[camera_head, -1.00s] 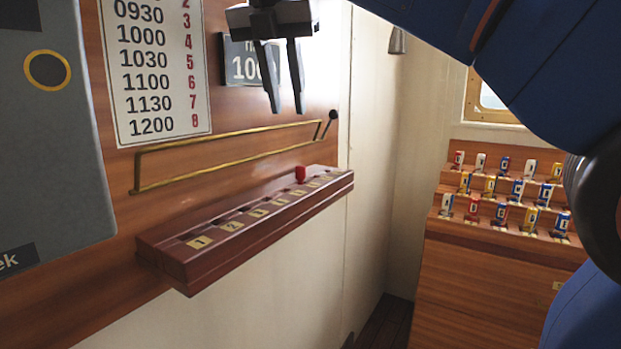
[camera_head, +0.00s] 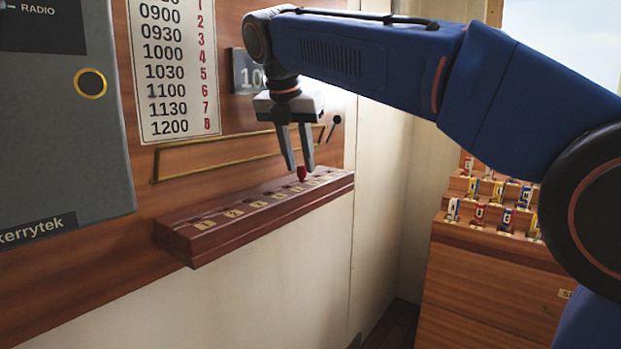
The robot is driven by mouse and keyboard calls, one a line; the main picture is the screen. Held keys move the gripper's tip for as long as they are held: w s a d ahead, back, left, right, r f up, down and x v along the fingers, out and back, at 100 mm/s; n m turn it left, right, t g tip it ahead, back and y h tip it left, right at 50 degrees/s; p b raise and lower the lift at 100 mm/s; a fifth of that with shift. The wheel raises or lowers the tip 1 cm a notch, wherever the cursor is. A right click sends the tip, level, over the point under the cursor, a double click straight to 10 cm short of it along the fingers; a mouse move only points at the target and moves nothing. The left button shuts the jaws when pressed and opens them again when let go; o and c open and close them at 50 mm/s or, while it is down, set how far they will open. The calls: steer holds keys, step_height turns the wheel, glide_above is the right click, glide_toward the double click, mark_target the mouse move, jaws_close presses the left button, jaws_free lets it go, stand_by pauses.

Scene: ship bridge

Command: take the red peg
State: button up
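The red peg (camera_head: 301,173) stands upright in the wooden wall shelf (camera_head: 222,243), near its right end, in the row of numbered places. My gripper (camera_head: 300,168) points down over the shelf. Its two dark fingers are apart, one to the left of the peg and one to the right in the picture. The fingertips are at about the height of the peg's top. I see no contact, and I cannot tell the exact depth between fingers and peg.
A brass rail (camera_head: 215,143) runs along the wall above the shelf. A stepped wooden rack (camera_head: 470,258) with several coloured tags stands at the right.

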steer(key=shift+w+f, duration=0.25)
steer(key=shift+f, duration=0.35)
steer(key=shift+d, duration=0.1)
jaws_close()
